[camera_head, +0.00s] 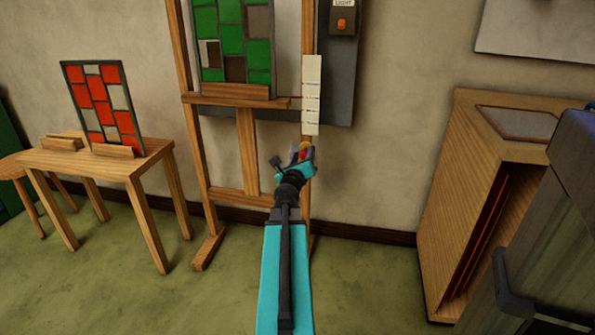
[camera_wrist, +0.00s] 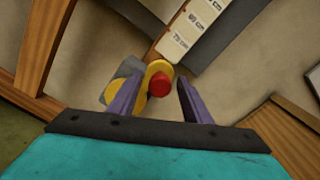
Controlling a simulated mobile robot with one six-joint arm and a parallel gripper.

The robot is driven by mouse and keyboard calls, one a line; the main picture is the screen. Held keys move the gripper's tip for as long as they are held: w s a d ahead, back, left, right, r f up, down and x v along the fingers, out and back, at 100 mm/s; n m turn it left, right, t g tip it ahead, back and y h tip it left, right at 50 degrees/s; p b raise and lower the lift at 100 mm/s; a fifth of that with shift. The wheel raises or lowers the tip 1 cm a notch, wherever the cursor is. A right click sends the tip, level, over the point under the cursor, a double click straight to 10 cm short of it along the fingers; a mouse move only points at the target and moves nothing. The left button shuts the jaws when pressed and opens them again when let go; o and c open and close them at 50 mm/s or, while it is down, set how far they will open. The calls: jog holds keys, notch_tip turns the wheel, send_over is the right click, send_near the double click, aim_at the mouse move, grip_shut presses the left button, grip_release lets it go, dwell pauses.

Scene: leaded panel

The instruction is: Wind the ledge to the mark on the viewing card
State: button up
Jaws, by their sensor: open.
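The wooden ledge (camera_head: 238,101) runs across the easel, and a green leaded panel (camera_head: 233,45) stands on it. A white card (camera_head: 312,75) with dark marks hangs on the easel's right post, its lower part below ledge height. In the wrist view the card (camera_wrist: 190,30) shows small cm labels. A thin red line by the ledge's right end meets the card. A yellow crank (camera_wrist: 157,66) with a red knob (camera_wrist: 159,86) sits below the card. My gripper (camera_wrist: 160,92) is open, with its purple fingers either side of the knob. I cannot tell whether they touch it.
A wooden table (camera_head: 95,160) at left holds a red and white leaded panel (camera_head: 102,100). A wooden cabinet (camera_head: 465,200) stands at right. A switch box (camera_head: 343,20) is on the dark board behind the easel. The green floor between easel and cabinet is clear.

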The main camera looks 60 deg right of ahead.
jog(key=shift+v, duration=1.15)
jog(key=a+p, duration=0.1)
jog(key=p, duration=0.3)
jog(key=shift+s+a+r, duration=0.1)
jog(key=shift+s, duration=0.1)
jog(key=a+p, duration=0.1)
jog(key=p, duration=0.2)
jog(key=shift+s+a+r, duration=0.1)
jog(key=shift+a, duration=0.05)
jog(key=shift+p, duration=0.75)
jog(key=p, duration=0.5)
jog(key=shift+s+a+g, duration=0.3)
jog(key=a+p, duration=0.2)
jog(key=p, duration=0.5)
jog(key=shift+s+a+p, duration=0.2)
jog(key=shift+a+p, duration=0.7)
jog(key=shift+p, duration=0.15)
jog(key=shift+s+a+p, duration=0.25)
jog(key=shift+a+p, duration=0.6)
jog(key=shift+p, duration=0.25)
jog(key=shift+s+a+p, duration=0.2)
jog(key=shift+a+p, duration=0.7)
jog(key=shift+p, duration=0.15)
jog(key=shift+w, duration=0.15)
